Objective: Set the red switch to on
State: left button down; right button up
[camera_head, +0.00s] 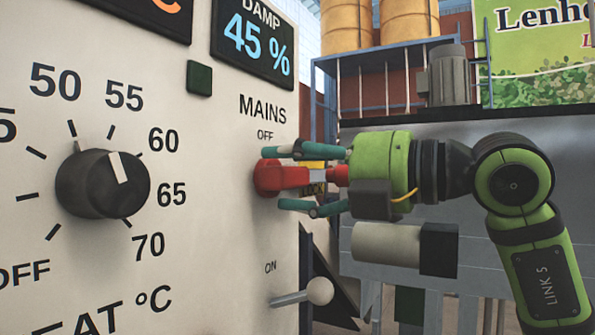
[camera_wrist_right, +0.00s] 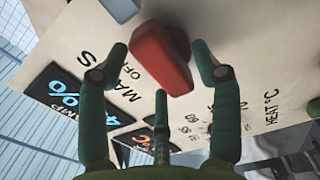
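The red switch (camera_head: 268,178) sits on the beige panel below the MAINS and OFF labels, its handle sticking out toward the right of the head view. The ON label is lower on the panel. My right gripper (camera_head: 279,178) reaches in from the right, with one teal finger above the switch and one below. In the right wrist view the red switch (camera_wrist_right: 160,57) lies between the spread fingers, with narrow gaps on both sides. The gripper looks open around it, not clamped. My left gripper is not in view.
A pale ball-ended lever (camera_head: 318,291) sticks out below the ON label. A black dial (camera_head: 103,184) is at the left of the panel (camera_head: 215,215). A small yellow LOCK tag (camera_head: 313,189) shows partly behind the gripper. A grey motor (camera_head: 448,76) stands behind.

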jog(key=shift+s+d, duration=0.1)
jog(key=shift+d, duration=0.05)
jog(key=v, duration=1.1)
jog(key=shift+s+d, duration=0.25)
jog(key=shift+d, duration=0.05)
jog(key=shift+w, duration=0.1)
